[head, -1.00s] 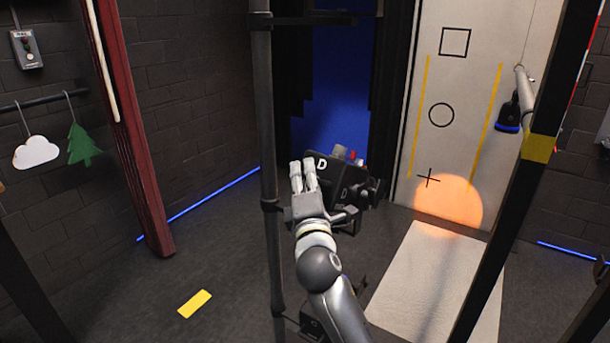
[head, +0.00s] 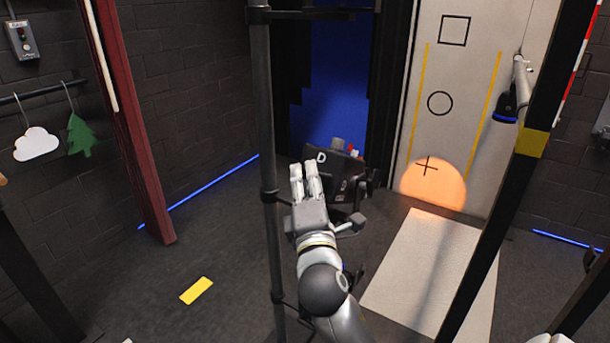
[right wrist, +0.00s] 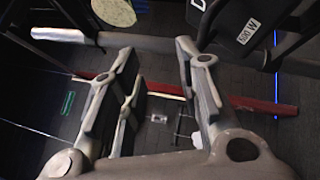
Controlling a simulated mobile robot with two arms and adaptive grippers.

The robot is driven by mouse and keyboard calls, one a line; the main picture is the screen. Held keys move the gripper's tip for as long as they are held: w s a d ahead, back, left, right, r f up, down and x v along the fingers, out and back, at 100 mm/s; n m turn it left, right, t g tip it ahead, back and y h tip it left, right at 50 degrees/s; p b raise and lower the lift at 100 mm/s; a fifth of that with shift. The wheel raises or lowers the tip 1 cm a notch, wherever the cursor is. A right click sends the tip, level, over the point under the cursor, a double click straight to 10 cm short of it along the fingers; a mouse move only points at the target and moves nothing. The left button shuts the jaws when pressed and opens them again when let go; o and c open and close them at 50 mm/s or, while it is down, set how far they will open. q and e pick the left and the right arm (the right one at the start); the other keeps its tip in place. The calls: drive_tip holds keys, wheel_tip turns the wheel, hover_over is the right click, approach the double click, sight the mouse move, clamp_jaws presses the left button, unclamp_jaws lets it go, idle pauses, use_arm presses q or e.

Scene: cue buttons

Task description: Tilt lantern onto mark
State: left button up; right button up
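The lantern (head: 338,187) is a black box marked "D", in the middle of the head view. Part of it, labelled "500 W" (right wrist: 250,28), shows at the top right in the right wrist view. An orange light spot (head: 440,188) covers the cross, which lies above and left of the spot's middle. My right gripper (head: 328,203) is up against the lantern's near left side. Its fingers (right wrist: 158,60) stand apart with nothing visibly clamped between them. Whether they touch the lantern is unclear. My left gripper is out of view.
A dark upright pole (head: 265,130) stands just left of my right gripper. A dark slanted post (head: 500,210) with a yellow band is at the right. A square and a circle (head: 440,103) are higher on the panel. The floor at left is clear around a yellow strip (head: 196,291).

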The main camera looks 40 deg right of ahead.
drive_tip(key=shift+s+a+r+p, duration=0.15)
drive_tip(key=shift+s+a, duration=0.2)
drive_tip(key=shift+s, duration=0.25)
drive_tip(key=shift+s+a+r+p, duration=0.1)
drive_tip(key=shift+s+a+r, duration=0.2)
drive_tip(key=shift+s, duration=0.35)
drive_tip(key=shift+s+a+r+p, duration=0.15)
drive_tip(key=shift+s+a, duration=0.25)
drive_tip(key=shift+s, duration=0.2)
drive_tip(key=shift+f, duration=0.1)
